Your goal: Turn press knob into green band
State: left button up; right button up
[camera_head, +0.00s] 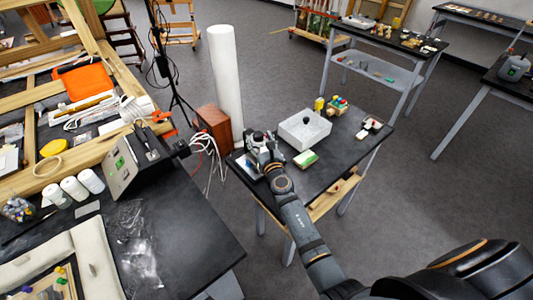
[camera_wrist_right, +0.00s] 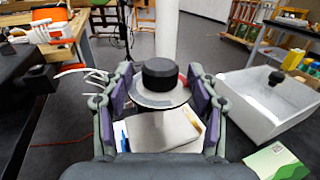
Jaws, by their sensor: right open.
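The press knob (camera_wrist_right: 160,72) is a black cylinder on a round silver disc (camera_wrist_right: 158,98) in the right wrist view. My right gripper (camera_wrist_right: 161,88) is open, with one finger on each side of the knob and disc. I cannot tell whether the fingers touch them. In the head view my right gripper (camera_head: 264,152) reaches the left part of the small black table, at the press (camera_head: 257,138), which it partly hides. I cannot make out a green band or a pointer on the knob. My left gripper is not in view.
A white open box (camera_head: 291,132) stands right of the press, with a green-and-white packet (camera_head: 306,159) in front. A yellow item (camera_head: 319,105) and small coloured pieces are behind the box. A tall white roll (camera_head: 226,80) and a brown wooden box (camera_head: 213,127) stand behind the table.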

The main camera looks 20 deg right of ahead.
jog(key=s, duration=1)
jog(key=shift+s, duration=0.25)
